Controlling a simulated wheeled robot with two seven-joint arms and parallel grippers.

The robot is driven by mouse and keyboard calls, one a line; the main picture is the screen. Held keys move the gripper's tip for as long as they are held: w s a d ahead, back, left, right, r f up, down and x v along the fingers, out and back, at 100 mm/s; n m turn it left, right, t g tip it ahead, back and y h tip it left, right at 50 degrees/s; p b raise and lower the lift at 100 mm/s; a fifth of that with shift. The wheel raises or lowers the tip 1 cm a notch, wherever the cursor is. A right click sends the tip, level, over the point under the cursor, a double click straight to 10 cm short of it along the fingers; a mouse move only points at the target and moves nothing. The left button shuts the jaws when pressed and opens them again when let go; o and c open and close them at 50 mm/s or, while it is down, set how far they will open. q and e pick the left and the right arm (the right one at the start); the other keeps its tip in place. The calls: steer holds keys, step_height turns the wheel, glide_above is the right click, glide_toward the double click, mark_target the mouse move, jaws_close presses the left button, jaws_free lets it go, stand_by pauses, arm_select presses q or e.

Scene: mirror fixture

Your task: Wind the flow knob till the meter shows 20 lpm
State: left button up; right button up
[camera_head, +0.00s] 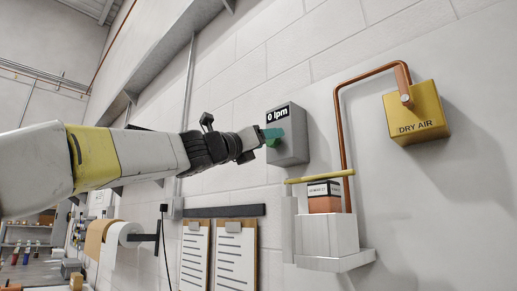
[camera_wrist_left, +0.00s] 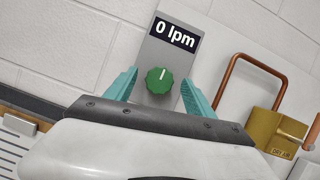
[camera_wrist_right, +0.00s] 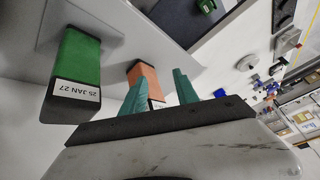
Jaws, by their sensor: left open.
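The green flow knob (camera_wrist_left: 159,81) sits on the front of a grey meter box (camera_head: 289,140). The knob's white mark points up towards the display in the left wrist view. The display (camera_wrist_left: 175,33) reads 0 lpm, and the head view shows the same reading. My left gripper (camera_head: 268,138) is at the front of the box. Its teal fingers are apart, one on each side of the knob, with visible gaps in the left wrist view. My right gripper (camera_wrist_right: 160,92) shows only in the right wrist view, with its fingers apart.
A yellow DRY AIR box (camera_head: 416,113) joins a copper pipe (camera_head: 340,125) at right. A labelled orange block (camera_head: 325,200) stands on a white bracket (camera_head: 338,262) below the meter. Clipboards (camera_head: 194,255) hang lower left. A green block (camera_wrist_right: 77,65) is near my right gripper.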

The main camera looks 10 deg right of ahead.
arm_select(q)
steer(key=shift+c, duration=0.4)
jaws_close()
steer(key=c, duration=1.3)
jaws_free()
steer(key=c, duration=1.3)
jaws_free()
steer(key=shift+m, duration=0.3)
steer(key=c, duration=1.3)
jaws_free()
steer(key=shift+w+a+m+g+h, duration=0.1)
steer(key=shift+m+g+h, duration=0.5)
steer(key=shift+m, duration=0.95)
steer(key=shift+w+d+m+g+h, duration=0.1)
steer(key=shift+m+g+h, duration=0.25)
steer(key=shift+m+g, duration=0.95)
steer(key=shift+a+m+g+h, duration=0.1)
steer(key=shift+m+g+h, duration=0.35)
steer(key=shift+m, duration=1.4)
steer(key=c, duration=1.3)
jaws_free()
steer(key=c, duration=1.3)
jaws_free()
steer(key=shift+o, duration=0.4)
jaws_free()
